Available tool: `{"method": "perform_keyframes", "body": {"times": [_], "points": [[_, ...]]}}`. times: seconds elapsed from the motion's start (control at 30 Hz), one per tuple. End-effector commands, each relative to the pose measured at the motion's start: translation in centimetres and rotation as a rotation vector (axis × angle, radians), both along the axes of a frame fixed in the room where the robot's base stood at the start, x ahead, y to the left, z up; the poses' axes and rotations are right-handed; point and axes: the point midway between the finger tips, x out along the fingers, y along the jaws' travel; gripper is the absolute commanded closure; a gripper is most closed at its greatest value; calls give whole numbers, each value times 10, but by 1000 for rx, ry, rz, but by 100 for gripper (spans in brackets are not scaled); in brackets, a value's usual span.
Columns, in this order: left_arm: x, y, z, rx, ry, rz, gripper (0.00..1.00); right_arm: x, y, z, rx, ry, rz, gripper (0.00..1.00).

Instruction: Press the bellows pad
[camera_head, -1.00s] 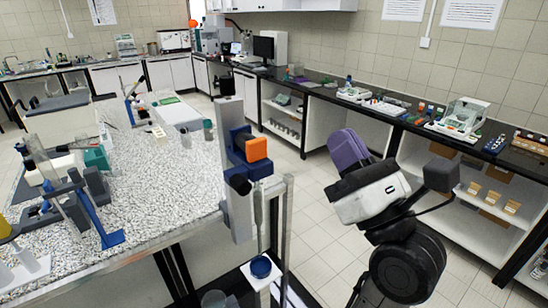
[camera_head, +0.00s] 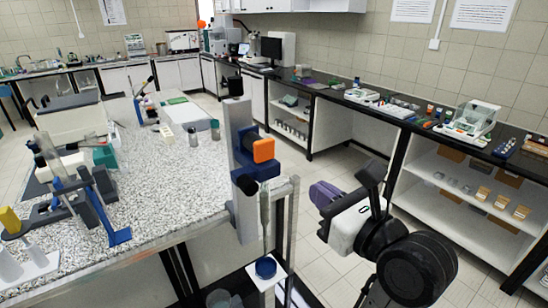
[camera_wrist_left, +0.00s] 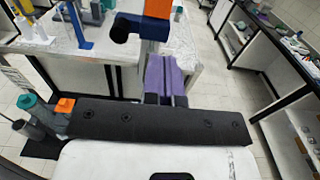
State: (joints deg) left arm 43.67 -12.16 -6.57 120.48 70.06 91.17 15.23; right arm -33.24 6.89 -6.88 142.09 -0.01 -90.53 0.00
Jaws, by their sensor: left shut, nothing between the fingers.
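A grey upright column (camera_head: 240,150) stands at the bench's right end. It carries a blue bracket with an orange block (camera_head: 263,150) and a dark round knob (camera_head: 245,184). Below, a round blue disc (camera_head: 265,268) sits on a small white plate. I cannot tell for sure which part is the bellows pad. My left gripper (camera_head: 324,194) has purple fingers, shut and empty. It is in the air right of the column and lower than the orange block, apart from it. The left wrist view shows the purple fingers (camera_wrist_left: 165,78) below the orange block (camera_wrist_left: 157,8). My right gripper is out of view.
The speckled bench (camera_head: 180,200) holds a blue-and-grey rack (camera_head: 85,200), bottles (camera_head: 193,135) and a white box. A metal post (camera_head: 293,225) stands right of the column, near my left gripper. A side counter (camera_head: 420,120) runs along the right wall. Open floor lies between.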

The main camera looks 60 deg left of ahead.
Motion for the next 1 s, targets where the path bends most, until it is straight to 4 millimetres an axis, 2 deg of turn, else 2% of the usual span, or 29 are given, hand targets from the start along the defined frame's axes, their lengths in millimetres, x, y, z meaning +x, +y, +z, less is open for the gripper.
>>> {"method": "perform_keyframes", "body": {"times": [0.17, 0.27, 0.7, 1.0], "points": [[0, 4, 0, 1, 0, 1, 100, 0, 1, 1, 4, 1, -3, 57], [-2, 14, 1, 1, 1, 3, 100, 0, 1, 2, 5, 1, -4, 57], [-11, 93, 1, 4, 1, 4, 100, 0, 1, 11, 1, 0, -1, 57], [-15, 129, 1, 3, 2, 2, 100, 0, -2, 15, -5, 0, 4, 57]]}}
